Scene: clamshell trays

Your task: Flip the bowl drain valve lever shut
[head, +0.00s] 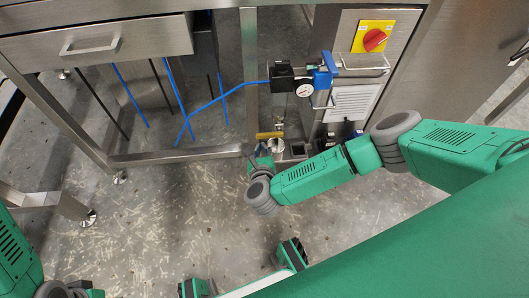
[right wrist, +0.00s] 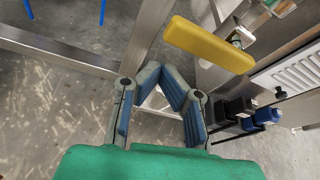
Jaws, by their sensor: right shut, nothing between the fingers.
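The yellow valve lever (head: 269,135) sits low by the steel frame leg, at the left side of the control cabinet. In the right wrist view the yellow lever (right wrist: 208,44) lies at the upper right, slanting down to the right, with a metal stem at its right end. My right gripper (head: 262,150) is just below the lever in the head view. In the right wrist view my right gripper (right wrist: 160,72) has its fingertips together with nothing between them, below and left of the lever, with a visible gap.
A steel frame leg (head: 250,75) stands beside the lever. The cabinet carries a red knob on a yellow plate (head: 374,37), a gauge (head: 304,90) and a blue fitting (head: 323,77). A blue hose (head: 222,97) runs left. The grey floor (head: 165,215) is open in front.

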